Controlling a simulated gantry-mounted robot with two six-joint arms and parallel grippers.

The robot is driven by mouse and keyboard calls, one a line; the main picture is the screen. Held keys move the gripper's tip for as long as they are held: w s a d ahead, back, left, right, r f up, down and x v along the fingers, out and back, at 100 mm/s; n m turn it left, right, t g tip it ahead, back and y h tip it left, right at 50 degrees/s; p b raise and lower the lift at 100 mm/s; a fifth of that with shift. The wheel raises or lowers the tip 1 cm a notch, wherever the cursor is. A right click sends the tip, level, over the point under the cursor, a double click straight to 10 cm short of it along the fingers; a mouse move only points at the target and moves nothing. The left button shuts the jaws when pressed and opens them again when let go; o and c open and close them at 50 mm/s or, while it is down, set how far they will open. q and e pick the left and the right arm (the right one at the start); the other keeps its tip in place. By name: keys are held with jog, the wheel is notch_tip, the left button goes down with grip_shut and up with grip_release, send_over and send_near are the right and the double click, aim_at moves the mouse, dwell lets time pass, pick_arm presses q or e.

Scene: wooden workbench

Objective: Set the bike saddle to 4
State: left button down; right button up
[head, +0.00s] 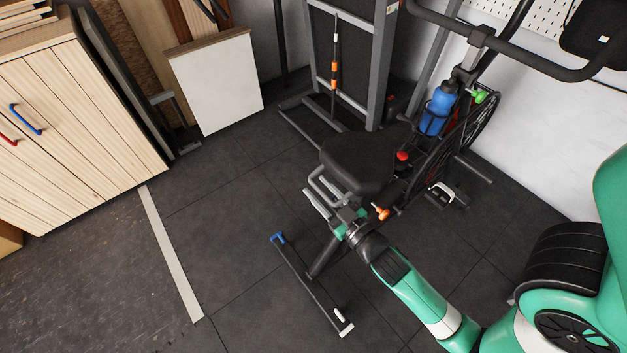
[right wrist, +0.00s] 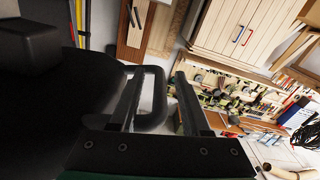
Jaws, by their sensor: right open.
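The black bike saddle (head: 358,163) sits on the exercise bike, left of its frame and flywheel. A grey loop handle (head: 322,181) shows at the saddle's rear edge. My right gripper (head: 318,197) is open at this loop, low beside the saddle. In the right wrist view the dark saddle (right wrist: 60,85) fills the left side. The loop (right wrist: 160,98) lies between the fingers of my right gripper (right wrist: 158,100); I cannot tell whether they touch it. A red knob (head: 402,156) and an orange knob (head: 382,213) are on the bike. No setting numbers are readable. My left gripper is out of view.
A blue bottle (head: 438,108) is held on the bike frame, below the handlebar (head: 520,62). The bike's rear foot bar (head: 312,287) lies on the floor. A wooden cabinet (head: 75,120) stands left. The dark floor (head: 225,225) between them is clear.

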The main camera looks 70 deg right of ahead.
jog(key=shift+c, duration=0.2)
grip_shut()
dwell(1.3)
